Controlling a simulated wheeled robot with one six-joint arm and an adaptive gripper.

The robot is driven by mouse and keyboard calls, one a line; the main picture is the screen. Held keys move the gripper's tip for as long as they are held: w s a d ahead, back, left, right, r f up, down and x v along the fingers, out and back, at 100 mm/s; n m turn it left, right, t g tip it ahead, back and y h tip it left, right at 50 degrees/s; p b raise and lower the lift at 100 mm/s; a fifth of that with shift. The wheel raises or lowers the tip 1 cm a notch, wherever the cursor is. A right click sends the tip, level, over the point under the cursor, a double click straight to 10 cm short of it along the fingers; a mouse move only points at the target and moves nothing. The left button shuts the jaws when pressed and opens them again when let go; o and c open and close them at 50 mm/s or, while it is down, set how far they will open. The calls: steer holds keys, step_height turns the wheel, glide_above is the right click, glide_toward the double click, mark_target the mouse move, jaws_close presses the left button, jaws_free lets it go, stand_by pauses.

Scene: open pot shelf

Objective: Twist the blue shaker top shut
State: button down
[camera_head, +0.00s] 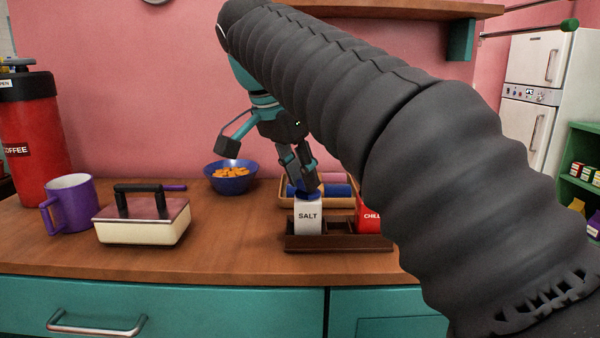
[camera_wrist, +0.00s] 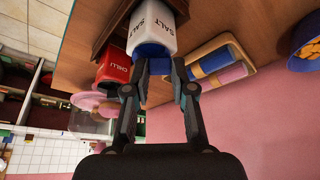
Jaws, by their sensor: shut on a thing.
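A white salt shaker (camera_head: 308,224) with a blue top stands upright in a dark wooden rack (camera_head: 335,243) on the counter. In the wrist view the white shaker (camera_wrist: 157,27) and its blue top (camera_wrist: 153,51) are at the upper middle. My gripper (camera_head: 304,183) comes down from above, and its two fingers close on the sides of the blue top; they also show in the wrist view (camera_wrist: 159,68). The top sits at the shaker's mouth, but I cannot tell how tightly it is seated. The fingers partly hide it.
A red chilli shaker (camera_head: 368,218) stands to the right in the same rack. Behind is a tan tray (camera_wrist: 228,48) with blue and pink rolls. A blue bowl (camera_head: 231,186), a butter dish (camera_head: 142,222) and a purple mug (camera_head: 75,202) stand left. Counter between dish and rack is clear.

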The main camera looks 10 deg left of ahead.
mark_target(301, 187)
steer(key=c, duration=1)
jaws_free()
steer(key=shift+o, duration=0.2)
steer(key=shift+s+a+r, duration=0.1)
steer(key=shift+a+r, duration=0.05)
steer(key=shift+r, duration=0.3)
steer(key=shift+s+a+r, duration=0.25)
steer(key=shift+s+r, duration=0.15)
steer(key=shift+r, duration=0.1)
steer(key=shift+s+a+r, duration=0.25)
steer(key=shift+s+r, duration=0.15)
steer(key=shift+r, duration=0.05)
steer(key=s+a, duration=0.5)
steer(key=s, duration=0.4)
steer(key=shift+s+a, duration=0.15)
steer(key=shift+a, duration=0.25)
